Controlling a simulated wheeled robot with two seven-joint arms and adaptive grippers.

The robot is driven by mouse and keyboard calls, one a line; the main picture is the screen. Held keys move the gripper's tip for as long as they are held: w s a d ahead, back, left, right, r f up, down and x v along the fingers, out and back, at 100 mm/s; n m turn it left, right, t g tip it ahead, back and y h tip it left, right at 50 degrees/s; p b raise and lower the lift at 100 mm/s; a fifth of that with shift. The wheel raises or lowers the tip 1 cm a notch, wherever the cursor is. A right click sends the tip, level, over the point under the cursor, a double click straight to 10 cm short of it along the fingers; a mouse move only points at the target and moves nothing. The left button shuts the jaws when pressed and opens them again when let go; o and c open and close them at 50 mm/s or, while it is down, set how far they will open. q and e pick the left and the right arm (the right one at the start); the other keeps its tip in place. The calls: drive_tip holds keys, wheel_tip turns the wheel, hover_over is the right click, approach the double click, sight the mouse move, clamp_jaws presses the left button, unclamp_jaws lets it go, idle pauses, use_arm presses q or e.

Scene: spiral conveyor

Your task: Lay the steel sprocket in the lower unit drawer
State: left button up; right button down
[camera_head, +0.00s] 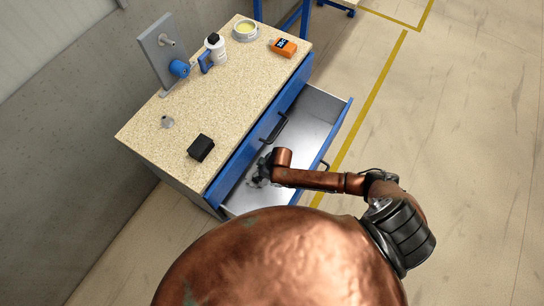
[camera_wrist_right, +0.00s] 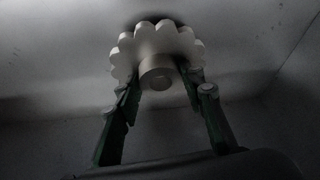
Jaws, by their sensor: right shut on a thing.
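The steel sprocket (camera_wrist_right: 155,42), a pale toothed disc with a round hub, shows in the right wrist view. The two fingers of my right gripper (camera_wrist_right: 160,84) are shut on its hub from both sides. In the head view my right gripper (camera_head: 262,172) reaches down inside the open lower drawer (camera_head: 310,106), near its near end; the sprocket is hard to make out there. The wrist view shows the sprocket close to a grey drawer surface, but I cannot tell whether it touches. My left gripper is not in view.
The speckled worktop (camera_head: 185,100) holds a black block (camera_head: 201,147), a small grey metal part (camera_head: 167,121), an orange device (camera_head: 283,47), a white bottle (camera_head: 215,50) and a yellow-filled round tin (camera_head: 245,30). The upper blue drawer front (camera_head: 246,152) is beside my gripper. The drawer's far part is empty.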

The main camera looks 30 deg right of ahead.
drive_tip(key=w+d, duration=0.1)
drive_tip(key=d, duration=0.1)
drive_tip(key=w+d, duration=0.1)
drive_tip(key=d, duration=0.1)
drive_tip(key=w+d+b, duration=0.1)
drive_tip(key=d, duration=0.1)
drive_tip(key=shift+w, duration=0.3)
drive_tip(key=d, duration=0.1)
drive_tip(key=w+d, duration=0.1)
drive_tip(key=w+d+b, duration=0.1)
drive_tip(key=d, duration=0.1)
drive_tip(key=shift+w+d+f, duration=0.1)
drive_tip(key=shift+w, duration=0.15)
use_arm(q)
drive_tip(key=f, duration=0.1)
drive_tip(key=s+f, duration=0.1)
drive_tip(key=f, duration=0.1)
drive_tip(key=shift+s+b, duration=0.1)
drive_tip(key=shift+b, duration=0.25)
use_arm(e)
drive_tip(key=shift+s+f, duration=0.15)
drive_tip(key=shift+f, duration=0.5)
drive_tip(key=shift+f, duration=0.1)
drive_tip(key=c, duration=1.3)
unclamp_jaws()
drive_tip(key=shift+o, duration=0.2)
